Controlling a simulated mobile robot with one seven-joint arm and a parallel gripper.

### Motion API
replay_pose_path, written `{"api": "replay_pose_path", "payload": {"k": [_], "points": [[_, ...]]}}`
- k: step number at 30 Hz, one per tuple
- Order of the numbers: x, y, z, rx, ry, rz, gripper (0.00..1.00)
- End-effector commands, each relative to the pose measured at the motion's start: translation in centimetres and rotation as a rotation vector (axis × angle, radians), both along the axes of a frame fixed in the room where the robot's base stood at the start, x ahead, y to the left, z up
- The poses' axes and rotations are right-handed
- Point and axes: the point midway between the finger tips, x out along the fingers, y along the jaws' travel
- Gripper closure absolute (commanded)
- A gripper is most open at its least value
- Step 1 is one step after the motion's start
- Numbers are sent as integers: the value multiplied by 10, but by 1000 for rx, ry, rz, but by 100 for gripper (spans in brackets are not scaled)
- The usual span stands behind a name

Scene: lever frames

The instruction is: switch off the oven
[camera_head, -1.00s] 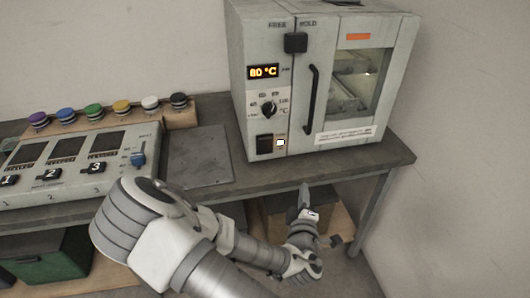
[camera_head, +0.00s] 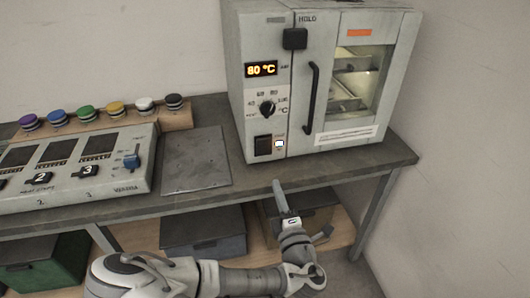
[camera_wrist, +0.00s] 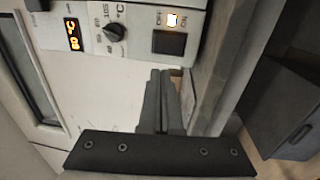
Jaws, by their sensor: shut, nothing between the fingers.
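The oven (camera_head: 270,50) stands on the bench at the right, its door closed and its display (camera_head: 261,69) lit at 80 °C. Below the display is a black dial (camera_head: 267,108). My gripper (camera_head: 278,187) is shut and empty, below and in front of the switch, near the bench's front edge. Its fingertips (camera_wrist: 160,75) appear close to the panel but apart from the switch.
The bench edge (camera_head: 330,176) runs just behind my fingers. A grey plate (camera_head: 196,160) lies left of the oven. A control box (camera_head: 125,178) with several coloured knobs behind it stands at the left. Boxes sit on the lower shelf, and a wall is at the right.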

Motion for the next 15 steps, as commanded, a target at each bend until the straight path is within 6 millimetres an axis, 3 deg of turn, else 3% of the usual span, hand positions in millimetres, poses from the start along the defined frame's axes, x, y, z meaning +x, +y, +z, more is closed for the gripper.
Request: {"api": "replay_pose_path", "payload": {"k": [13,15], "points": [[22,6,-3,3,-1,-1,100],[36,10,4,3,-2,0,100]]}}
